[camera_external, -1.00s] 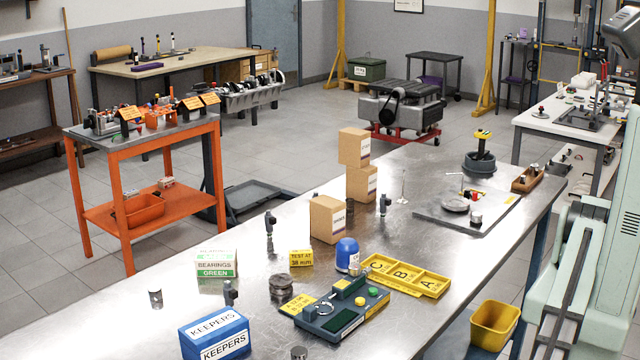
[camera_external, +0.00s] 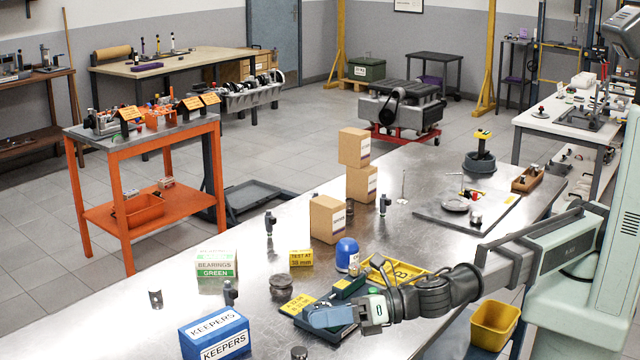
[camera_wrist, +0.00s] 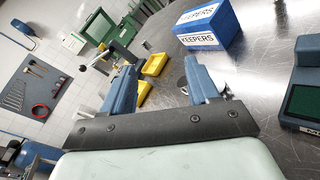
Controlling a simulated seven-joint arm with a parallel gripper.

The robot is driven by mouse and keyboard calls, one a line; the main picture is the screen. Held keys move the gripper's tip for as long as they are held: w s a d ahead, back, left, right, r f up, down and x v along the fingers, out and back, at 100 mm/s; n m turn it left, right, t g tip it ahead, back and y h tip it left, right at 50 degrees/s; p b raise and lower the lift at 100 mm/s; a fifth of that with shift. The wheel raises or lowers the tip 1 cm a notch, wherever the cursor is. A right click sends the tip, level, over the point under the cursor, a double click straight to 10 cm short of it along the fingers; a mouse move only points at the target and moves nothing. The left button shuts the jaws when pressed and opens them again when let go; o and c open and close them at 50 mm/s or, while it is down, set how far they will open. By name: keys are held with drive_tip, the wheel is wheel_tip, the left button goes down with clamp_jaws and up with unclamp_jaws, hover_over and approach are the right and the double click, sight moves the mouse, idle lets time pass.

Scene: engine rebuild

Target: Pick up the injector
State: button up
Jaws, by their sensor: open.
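Several small dark upright pieces look like injectors on the steel bench: one beside the keepers box, an injector (camera_external: 229,293); another injector (camera_external: 269,222) further back; and a third injector (camera_external: 384,204) right of the cardboard boxes. I cannot tell which one is meant. No injector shows clearly there.
The blue keepers box (camera_external: 215,335) stands left of my gripper; it also shows in the wrist view (camera_wrist: 207,25).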

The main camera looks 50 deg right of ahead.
drive_tip(key=w+d+r+m+t+h, duration=0.2)
drive_tip(key=w+d+r, duration=0.1)
drive_tip(key=w+d, duration=0.7)
drive_tip(key=w+d+r+m+t+h, duration=0.2)
drive_tip(key=w+d+r+t, duration=0.1)
drive_tip(key=w+d, duration=0.65)
drive_tip(key=w+d+m+h, duration=0.2)
drive_tip(key=w+d+h, duration=0.1)
drive_tip(key=d, duration=0.5)
drive_tip(key=w+d+m+t+h, duration=0.1)
drive_tip(key=w+d+h, duration=0.2)
drive_tip(key=d, duration=0.6)
drive_tip(key=w+d+m+t+h, duration=0.1)
drive_tip(key=w+d+m+h, duration=0.1)
drive_tip(key=d, duration=0.7)
drive_tip(key=shift+w+r+m+h, duration=0.15)
drive_tip(key=shift+w+m+h, duration=0.25)
drive_tip(key=shift+w, duration=0.55)
drive_tip(key=d+f+h, duration=0.3)
drive_tip(key=d, duration=0.1)
drive_tip(key=m+g+h, duration=0.2)
drive_tip(key=g+h, duration=0.4)
drive_tip(key=h, duration=0.4)
approach(386, 201)
drive_tip(key=x, duration=0.4)
drive_tip(key=shift+w+f, duration=0.15)
drive_tip(key=shift+w, duration=0.1)
drive_tip(key=shift+x, duration=3.65)
drive_tip(key=shift+s+d, duration=0.1)
